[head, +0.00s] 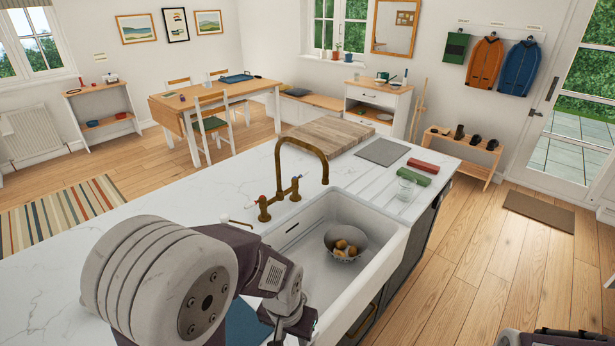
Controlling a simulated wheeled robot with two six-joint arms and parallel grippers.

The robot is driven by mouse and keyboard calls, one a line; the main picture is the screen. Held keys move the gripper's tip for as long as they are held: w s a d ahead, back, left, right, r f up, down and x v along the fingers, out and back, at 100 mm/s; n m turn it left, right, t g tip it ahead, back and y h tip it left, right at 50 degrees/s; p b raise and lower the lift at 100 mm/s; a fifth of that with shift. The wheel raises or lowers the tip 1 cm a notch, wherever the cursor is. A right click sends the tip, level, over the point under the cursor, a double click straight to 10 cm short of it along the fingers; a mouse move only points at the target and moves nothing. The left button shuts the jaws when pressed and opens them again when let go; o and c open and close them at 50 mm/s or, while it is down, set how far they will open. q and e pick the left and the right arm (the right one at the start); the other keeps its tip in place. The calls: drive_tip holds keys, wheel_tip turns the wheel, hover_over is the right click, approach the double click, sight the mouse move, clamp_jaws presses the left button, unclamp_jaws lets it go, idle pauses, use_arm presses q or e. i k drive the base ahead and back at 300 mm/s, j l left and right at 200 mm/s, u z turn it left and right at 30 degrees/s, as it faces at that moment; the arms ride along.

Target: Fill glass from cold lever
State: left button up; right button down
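A brass bridge tap (322,165) with a high arched spout stands at the back edge of the white sink (385,255). It has two levers, a near left one (263,208) with a small reddish mark and a far right one (295,188); their markings are too small to read surely. A clear glass (406,189) stands on the grooved drainboard right of the sink, apart from the spout. My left gripper (297,325) hangs low at the sink's near left side; its fingers are not clearly visible. My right gripper is out of view; only a bit of that arm shows at bottom right.
A metal colander (345,244) with several brown round items sits in the sink. The counter left of the tap is mostly clear.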

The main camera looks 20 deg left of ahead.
sight(295, 179)
drive_tip(key=i+l+u, duration=0.3)
drive_tip(key=i+l, duration=0.4)
drive_tip(key=i, duration=0.15)
drive_tip(key=i+l+u, duration=0.3)
drive_tip(key=i+l, duration=0.5)
drive_tip(key=l, duration=0.1)
